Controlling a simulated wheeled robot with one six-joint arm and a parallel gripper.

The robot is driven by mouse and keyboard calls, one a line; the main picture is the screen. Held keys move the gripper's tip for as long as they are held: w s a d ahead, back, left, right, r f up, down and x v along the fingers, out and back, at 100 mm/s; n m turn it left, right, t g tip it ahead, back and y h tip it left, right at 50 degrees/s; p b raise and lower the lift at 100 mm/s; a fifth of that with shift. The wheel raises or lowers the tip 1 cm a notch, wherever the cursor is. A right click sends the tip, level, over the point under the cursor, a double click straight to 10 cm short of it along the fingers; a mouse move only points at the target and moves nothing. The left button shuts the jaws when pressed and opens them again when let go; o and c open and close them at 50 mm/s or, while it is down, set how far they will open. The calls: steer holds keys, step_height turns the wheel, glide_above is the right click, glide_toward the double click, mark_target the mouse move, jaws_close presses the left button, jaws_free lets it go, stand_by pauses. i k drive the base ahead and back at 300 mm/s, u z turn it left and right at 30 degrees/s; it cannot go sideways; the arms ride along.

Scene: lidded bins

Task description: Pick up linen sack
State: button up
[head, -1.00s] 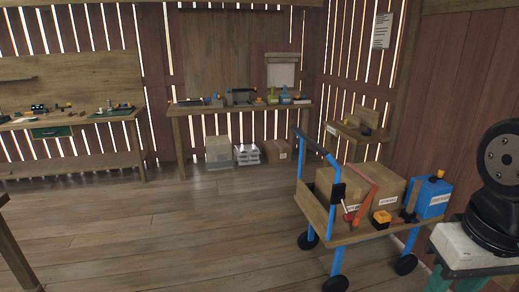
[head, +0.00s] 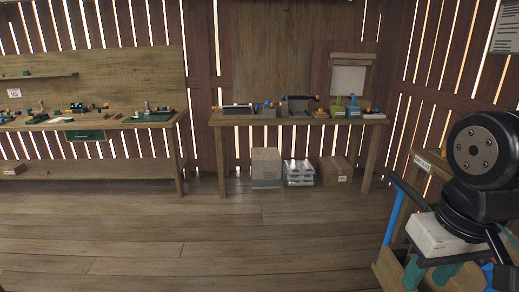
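I cannot make out a linen sack in the head view. Many small objects stand on the far table (head: 300,120) and on the left workbench (head: 60,125), too small to name surely. My gripper is out of view; only dark links of my arm show at the right edge.
Under the far table sit a cardboard box (head: 266,167), a light crate (head: 299,172) and another carton (head: 336,171). A blue-framed cart (head: 394,212) stands at the right, partly hidden behind my arm. The wooden floor (head: 190,240) ahead is clear.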

mark_target(337, 111)
steer(key=u, duration=0.05)
steer(key=i, duration=1.9)
steer(key=z, duration=0.4)
steer(key=i, duration=1.95)
steer(key=z, duration=0.95)
steer(key=i, duration=1.4)
steer(key=z, duration=0.4)
